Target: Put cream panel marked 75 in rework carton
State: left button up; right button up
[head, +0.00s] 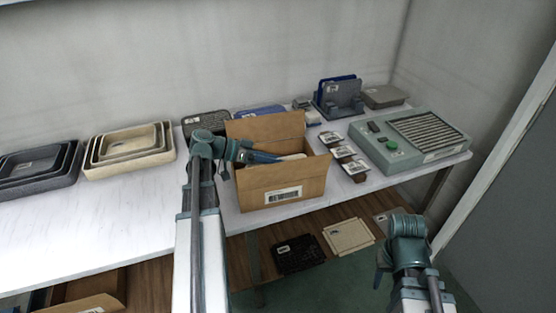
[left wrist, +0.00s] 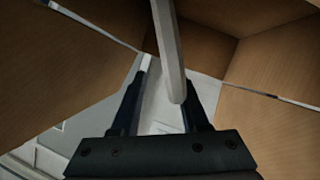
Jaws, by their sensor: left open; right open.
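A brown open carton (head: 283,190) with a barcode label on its front stands at the table's front edge. My left gripper (head: 270,157) reaches into it from the left, its tips partly hidden by the carton. A cream panel (head: 293,157) shows only as a thin strip inside the carton. In the left wrist view, cardboard walls surround the open fingers (left wrist: 163,105), and a pale panel edge (left wrist: 168,50) stands between them. No number on it is readable. My right gripper (head: 382,268) is low at the right, away from the table, its fingertips unclear.
Nested cream trays (head: 130,148) and dark trays (head: 38,170) stand left. A grey-green machine (head: 408,140) with a green button, small labelled pieces (head: 343,153) and a rack with blue panels (head: 338,95) stand right. A cream mesh panel (head: 348,236) and black panel (head: 297,255) lie below.

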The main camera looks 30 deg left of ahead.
pick_arm(q)
jog(key=p+v, duration=0.4)
jog(key=v, duration=0.9)
pick_arm(e)
jog(key=shift+r, duration=2.25)
pick_arm(q)
jog(key=shift+s, duration=0.1)
pick_arm(e)
jog(key=shift+s, duration=0.1)
